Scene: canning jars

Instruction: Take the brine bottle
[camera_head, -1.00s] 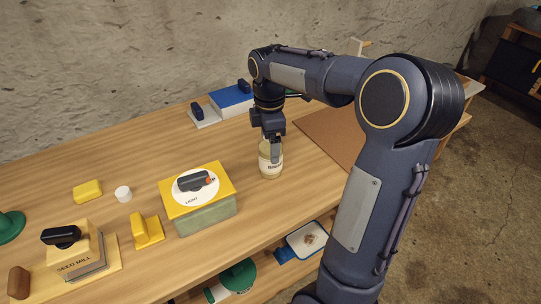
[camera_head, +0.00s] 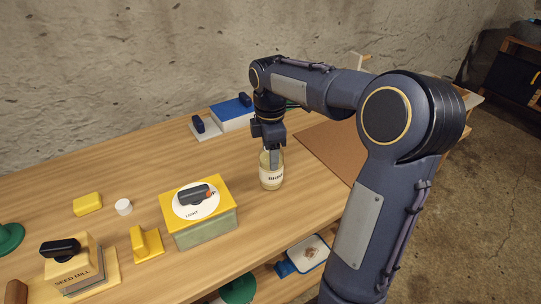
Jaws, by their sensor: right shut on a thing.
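The brine bottle (camera_head: 271,180) is a clear container with a pale label and yellowish contents, standing upright on the wooden table. My right gripper (camera_head: 273,160) points down over it and is shut on its upper part. The gripper and wrist hide the bottle's top. The bottle's base appears to be at the tabletop; I cannot tell whether it is slightly lifted. My left gripper is not in view.
A yellow-topped box with a dial (camera_head: 198,212) stands left of the bottle. A seed mill (camera_head: 75,265), yellow blocks and a white cap (camera_head: 123,207) are further left. A blue-topped item (camera_head: 232,114) lies behind. A brown mat (camera_head: 325,148) lies right.

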